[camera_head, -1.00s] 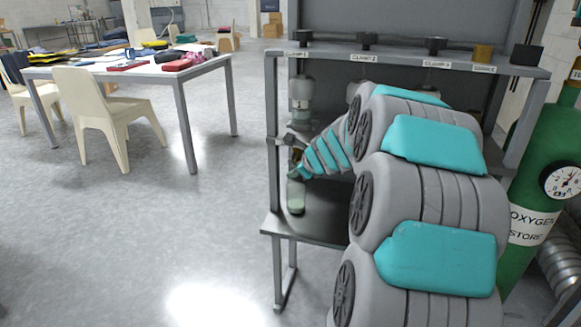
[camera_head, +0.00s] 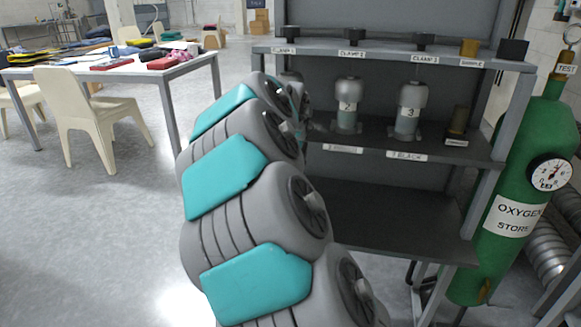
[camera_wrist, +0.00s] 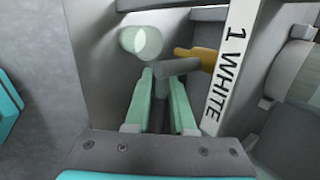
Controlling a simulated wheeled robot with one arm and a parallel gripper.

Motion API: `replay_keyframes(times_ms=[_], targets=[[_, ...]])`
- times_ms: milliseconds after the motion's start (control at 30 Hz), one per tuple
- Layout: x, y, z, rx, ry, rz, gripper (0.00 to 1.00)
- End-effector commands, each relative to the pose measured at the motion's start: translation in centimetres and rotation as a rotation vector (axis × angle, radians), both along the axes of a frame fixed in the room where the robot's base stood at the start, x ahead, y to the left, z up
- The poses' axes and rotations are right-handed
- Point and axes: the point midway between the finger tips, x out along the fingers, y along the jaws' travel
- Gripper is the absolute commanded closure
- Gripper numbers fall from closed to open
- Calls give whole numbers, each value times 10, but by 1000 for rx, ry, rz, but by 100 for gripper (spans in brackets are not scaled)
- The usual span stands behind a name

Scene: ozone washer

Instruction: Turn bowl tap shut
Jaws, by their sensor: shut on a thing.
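In the wrist view, my gripper (camera_wrist: 161,80) has its two pale green fingers shut on the dark grey lever of the tap. The tap (camera_wrist: 192,57) has a brass body and juts out beside the label "1 WHITE" (camera_wrist: 228,72). The lever's end reaches between the fingertips. A round pale green glass vessel (camera_wrist: 141,40) shows just past the fingertips. In the head view my arm hides the gripper, the tap and most of the first bowl.
Bowls 2 (camera_head: 347,105) and 3 (camera_head: 410,108) stand on the rack's upper shelf (camera_head: 385,137), right of my arm. The lower shelf (camera_head: 400,215) looks bare where visible. A green oxygen cylinder (camera_head: 540,190) stands at right. A table (camera_head: 120,72) and chair (camera_head: 85,115) are at left.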

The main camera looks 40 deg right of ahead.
Motion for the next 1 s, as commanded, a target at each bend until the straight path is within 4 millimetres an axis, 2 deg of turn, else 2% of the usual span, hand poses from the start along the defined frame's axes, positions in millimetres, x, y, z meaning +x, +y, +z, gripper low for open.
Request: replay_keyframes(times_ms=[733,767,1000], targets=[[0,0,3,-56,63,4,100],[0,0,3,-56,63,4,75],[-1,-1,3,-56,63,2,48]])
